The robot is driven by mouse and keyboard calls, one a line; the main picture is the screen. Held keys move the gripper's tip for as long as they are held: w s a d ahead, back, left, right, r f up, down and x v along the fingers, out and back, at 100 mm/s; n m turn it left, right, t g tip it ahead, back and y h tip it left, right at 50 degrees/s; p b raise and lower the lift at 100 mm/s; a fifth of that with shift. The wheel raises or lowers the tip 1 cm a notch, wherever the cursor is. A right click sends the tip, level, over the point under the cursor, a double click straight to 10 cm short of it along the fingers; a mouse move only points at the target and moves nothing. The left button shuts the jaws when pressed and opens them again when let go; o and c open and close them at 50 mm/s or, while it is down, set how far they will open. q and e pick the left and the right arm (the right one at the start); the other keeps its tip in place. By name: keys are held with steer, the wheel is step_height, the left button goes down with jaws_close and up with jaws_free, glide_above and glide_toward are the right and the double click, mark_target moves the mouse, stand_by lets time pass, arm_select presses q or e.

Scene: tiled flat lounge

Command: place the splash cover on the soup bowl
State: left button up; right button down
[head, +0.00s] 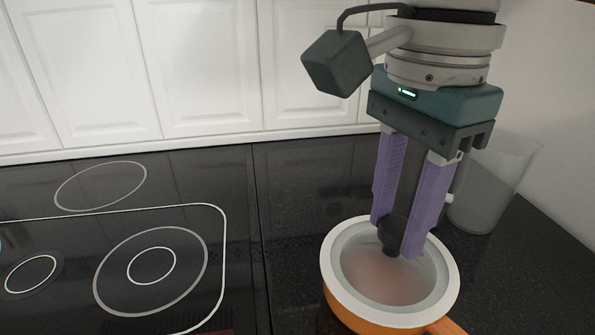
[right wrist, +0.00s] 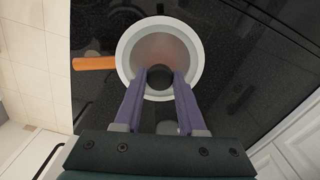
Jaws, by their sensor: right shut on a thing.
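The soup bowl (head: 349,313) is an orange pan-like bowl with a broad pale rim and an orange handle (right wrist: 94,63); it stands on the dark counter at lower right in the head view. A pinkish-brown content shows through its middle. My right gripper (head: 396,240) points down over the bowl, its purple fingers shut on a dark knob (head: 389,249), which also shows between the fingertips in the right wrist view (right wrist: 159,76). The knob appears to belong to the splash cover, whose clear or pale disc I cannot separate from the bowl; whether it touches the rim is unclear. My left gripper is out of view.
A clear, tapered container (head: 492,190) stands close behind and right of the right gripper, near the wall. A black hob (head: 60,240) with ringed cooking zones lies to the left, bare. White cabinet doors (head: 200,65) close off the back.

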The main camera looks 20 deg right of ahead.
mark_target(396, 225)
steer(key=shift+c, duration=2.4)
jaws_free()
step_height(396, 225, up, 12)
steer(key=shift+r, duration=0.1)
